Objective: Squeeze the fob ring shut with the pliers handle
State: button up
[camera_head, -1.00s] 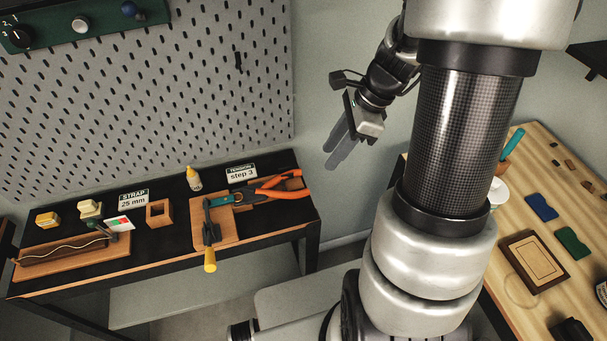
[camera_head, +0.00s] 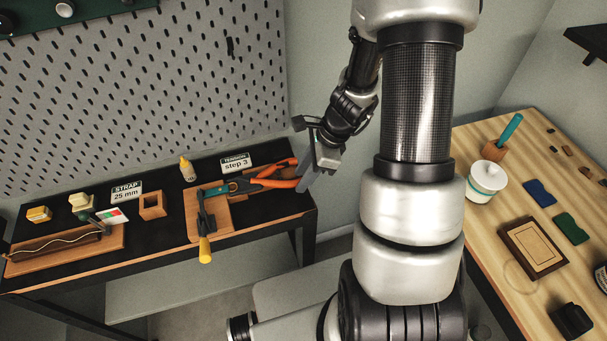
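The pliers (camera_head: 267,182) lie on a wooden fixture block (camera_head: 222,226) at the right end of the black bench. Their orange handles point right and are spread apart. The jaws point left, toward a teal strip (camera_head: 215,192) and a dark clamp with a yellow grip (camera_head: 204,250). The fob ring is too small to make out at the jaws. My gripper (camera_head: 303,181) is angled down and left at the handle ends, overlapping them in the picture. I cannot tell whether it touches them or how far its fingers are apart.
A "step 3" sign (camera_head: 236,162) and a small yellow-tipped bottle (camera_head: 187,169) stand behind the fixture. A pegboard (camera_head: 150,90) rises behind the bench. A wooden table (camera_head: 490,230) with a white jar (camera_head: 485,181) is at right.

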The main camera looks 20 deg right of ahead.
grip_shut()
jog(key=shift+w+d+n, duration=0.1)
jog(key=shift+w+n, duration=0.2)
grip_release()
jog(key=p+v, duration=0.1)
jog(key=v, duration=1.6)
jog(key=shift+r, duration=0.25)
